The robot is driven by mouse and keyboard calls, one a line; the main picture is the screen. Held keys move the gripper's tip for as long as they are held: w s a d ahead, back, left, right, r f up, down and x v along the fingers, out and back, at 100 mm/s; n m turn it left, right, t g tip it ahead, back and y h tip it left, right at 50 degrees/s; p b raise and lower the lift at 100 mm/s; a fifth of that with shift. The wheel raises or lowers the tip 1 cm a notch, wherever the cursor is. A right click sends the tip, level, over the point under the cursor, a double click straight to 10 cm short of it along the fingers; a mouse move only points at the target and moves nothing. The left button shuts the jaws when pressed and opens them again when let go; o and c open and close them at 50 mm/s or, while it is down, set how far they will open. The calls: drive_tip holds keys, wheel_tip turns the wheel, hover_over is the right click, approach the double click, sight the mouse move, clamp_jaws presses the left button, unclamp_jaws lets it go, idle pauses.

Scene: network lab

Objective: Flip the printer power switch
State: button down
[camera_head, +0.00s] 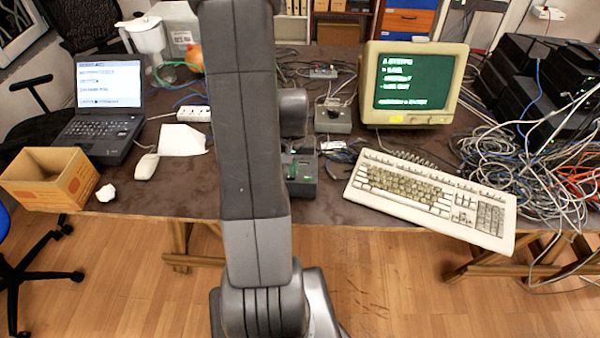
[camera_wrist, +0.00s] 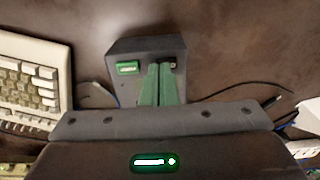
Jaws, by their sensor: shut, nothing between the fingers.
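A small dark box (camera_wrist: 146,50), which looks like the printer, stands below and ahead of my gripper in the wrist view. Its top face carries a green lit panel (camera_wrist: 128,68) and, to the right, a small dark recess (camera_wrist: 173,65) that may hold the switch. My gripper (camera_wrist: 160,68) is shut and empty. Its green fingertips are over the box between panel and recess and partly cover that area. I cannot tell whether they touch it, or the switch's position. In the head view the box (camera_head: 301,188) is near the table's front edge, partly behind my arm.
A beige keyboard (camera_head: 430,195) lies right of the box, with a monitor (camera_head: 412,85) behind. Cables (camera_head: 520,165) heap at the right. A grey box (camera_head: 333,117) stands behind the printer. A laptop (camera_head: 105,100), mouse (camera_head: 146,167) and carton (camera_head: 48,180) are at the left.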

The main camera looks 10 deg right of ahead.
drive_tip(key=shift+f, duration=0.3)
drive_tip(key=shift+r+p, duration=2.35)
drive_tip(key=shift+r, duration=1.25)
drive_tip(key=shift+f, duration=0.2)
wheel_tip(320, 180, down, 7)
drive_tip(key=b, duration=0.5)
drive_tip(key=shift+r, duration=0.2)
